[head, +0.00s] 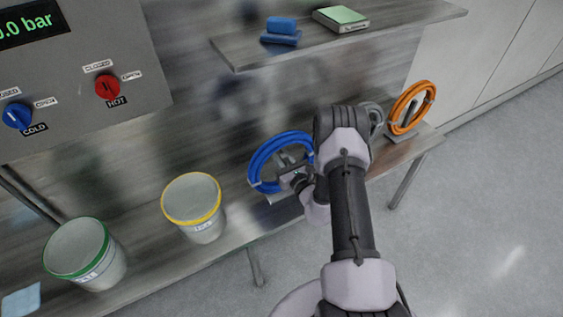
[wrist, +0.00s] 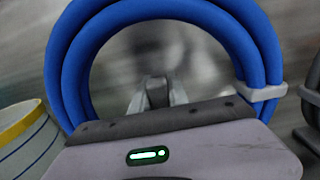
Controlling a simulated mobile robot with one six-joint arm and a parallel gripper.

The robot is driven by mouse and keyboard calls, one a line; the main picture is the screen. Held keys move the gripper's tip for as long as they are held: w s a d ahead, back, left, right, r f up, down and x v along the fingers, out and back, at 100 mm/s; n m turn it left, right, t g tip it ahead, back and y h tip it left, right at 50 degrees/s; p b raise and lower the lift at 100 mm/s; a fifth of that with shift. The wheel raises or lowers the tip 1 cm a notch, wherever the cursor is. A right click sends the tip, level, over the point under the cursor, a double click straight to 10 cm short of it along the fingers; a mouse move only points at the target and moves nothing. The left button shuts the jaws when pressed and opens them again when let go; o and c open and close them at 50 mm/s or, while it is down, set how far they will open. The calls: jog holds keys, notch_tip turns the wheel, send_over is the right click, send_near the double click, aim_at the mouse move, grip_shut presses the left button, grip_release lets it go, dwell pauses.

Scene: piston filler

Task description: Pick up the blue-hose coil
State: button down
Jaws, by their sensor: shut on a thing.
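The blue-hose coil (head: 262,158) stands upright above the lower shelf in the head view, left of my arm. My gripper (head: 289,176) is at its lower right part and is shut on it; my wrist hides part of the coil. In the wrist view the blue loops (wrist: 75,65) fill the upper frame, with a pale tie (wrist: 262,93) at the right. The grey gripper body covers the coil's lower part, so the grip itself is hidden. I cannot tell whether the coil is clear of its support.
A yellow-rimmed bucket (head: 205,228) and a green-rimmed bucket (head: 103,272) stand to the left. An upper shelf (head: 365,37) with blue cloths (head: 281,27) overhangs behind. The floor at right is clear.

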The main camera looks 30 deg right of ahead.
jog(key=s+d+r+p, duration=0.1)
jog(key=s+r+p, duration=0.1)
jog(key=s, duration=0.6)
jog(key=s+d+r+p, duration=0.1)
jog(key=s+r+p, duration=0.2)
jog(key=s, duration=0.5)
jog(key=shift+p, duration=0.35)
